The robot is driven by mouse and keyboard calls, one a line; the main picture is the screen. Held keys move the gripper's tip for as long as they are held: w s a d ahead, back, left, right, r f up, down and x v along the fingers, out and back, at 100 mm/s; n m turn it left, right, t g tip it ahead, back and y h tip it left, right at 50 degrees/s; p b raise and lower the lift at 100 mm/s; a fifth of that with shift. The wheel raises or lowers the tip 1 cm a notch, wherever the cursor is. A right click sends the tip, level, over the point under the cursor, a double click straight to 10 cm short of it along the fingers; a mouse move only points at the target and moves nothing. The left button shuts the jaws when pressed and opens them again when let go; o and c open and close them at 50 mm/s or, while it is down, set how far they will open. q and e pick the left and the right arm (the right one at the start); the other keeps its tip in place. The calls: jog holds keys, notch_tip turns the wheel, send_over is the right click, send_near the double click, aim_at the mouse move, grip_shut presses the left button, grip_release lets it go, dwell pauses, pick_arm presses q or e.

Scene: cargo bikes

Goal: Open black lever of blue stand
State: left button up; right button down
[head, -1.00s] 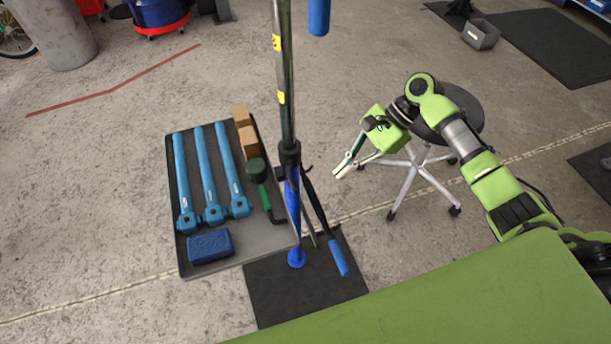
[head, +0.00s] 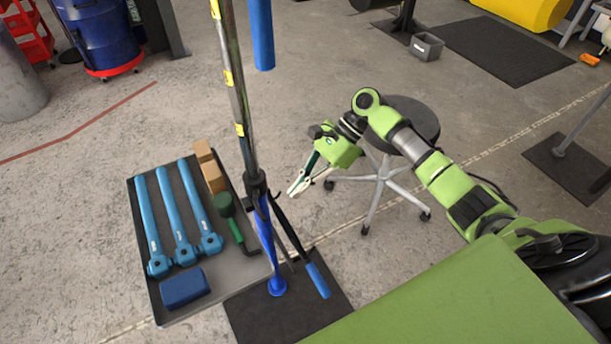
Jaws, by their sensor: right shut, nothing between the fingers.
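The blue stand (head: 266,237) rises from a dark base plate and carries a tall metal pole (head: 233,90). A black collar (head: 256,186) joins the pole to the blue part. A black lever (head: 287,228) slants down to the right from near the collar and ends in a blue grip (head: 318,280). My right gripper (head: 296,188) is green with pale fingers, shut and empty. In the picture its fingertips are just right of the collar and above the lever, apart from both. My left gripper is out of view.
A grey tray (head: 236,266) left of the pole holds blue tools, wooden blocks, a green-handled tool and a blue box. A round black stool (head: 412,125) stands behind my right arm. A blue tube (head: 261,35) hangs at the top. Open floor lies between the stand and stool.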

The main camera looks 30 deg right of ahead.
jog(key=a+f+p, duration=0.1)
jog(key=a+f, duration=0.2)
jog(key=a, duration=0.4)
jog(key=shift+s+d, duration=0.1)
jog(key=shift+r, duration=0.1)
